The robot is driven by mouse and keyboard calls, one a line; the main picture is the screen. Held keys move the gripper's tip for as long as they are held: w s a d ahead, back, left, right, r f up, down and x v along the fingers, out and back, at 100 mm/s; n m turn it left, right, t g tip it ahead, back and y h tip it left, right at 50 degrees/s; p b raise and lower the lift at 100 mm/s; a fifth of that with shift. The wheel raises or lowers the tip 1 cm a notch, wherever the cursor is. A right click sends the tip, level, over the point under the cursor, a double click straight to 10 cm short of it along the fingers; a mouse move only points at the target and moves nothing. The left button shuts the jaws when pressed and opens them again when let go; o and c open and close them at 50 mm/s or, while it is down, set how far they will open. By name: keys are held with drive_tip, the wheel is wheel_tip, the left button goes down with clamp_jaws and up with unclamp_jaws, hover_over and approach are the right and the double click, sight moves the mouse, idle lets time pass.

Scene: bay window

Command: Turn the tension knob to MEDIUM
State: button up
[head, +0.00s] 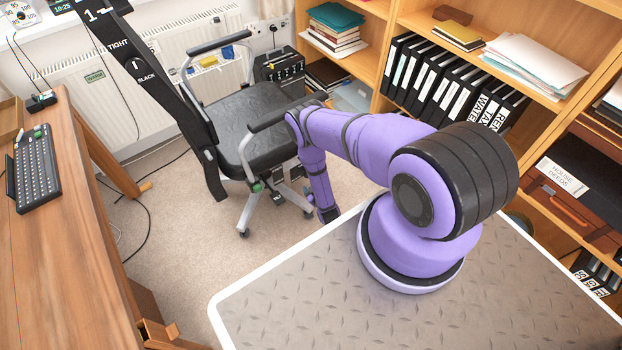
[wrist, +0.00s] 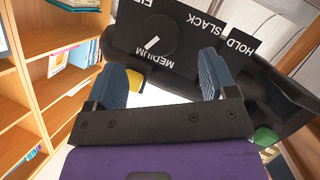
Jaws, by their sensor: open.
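In the wrist view a dark round knob (wrist: 157,32) sits on a black panel (wrist: 190,60) of the chair. It bears a slanted white mark; I cannot tell exactly which label it points at. The MEDIUM label (wrist: 154,58) lies just below the knob, the SLACK label (wrist: 206,24) to its upper right. My gripper (wrist: 160,62) is open and empty, its blue fingertips apart on either side of the MEDIUM label, short of the knob. In the head view my gripper (head: 328,214) hangs low beside the chair (head: 245,130), and this knob does not show.
Another dial (head: 137,66), marked TIGHT and SLACK, is on the chair's tall back. A bookcase (head: 390,50) stands right, a desk (head: 60,250) left.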

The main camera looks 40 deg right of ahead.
drive_tip(key=shift+v, duration=1.95)
drive_tip(key=w+d+f+m+y, duration=0.2)
drive_tip(key=w+d+m+y, duration=0.1)
drive_tip(key=w, duration=0.7)
drive_tip(key=shift+m+g, duration=0.4)
drive_tip(key=c, duration=0.9)
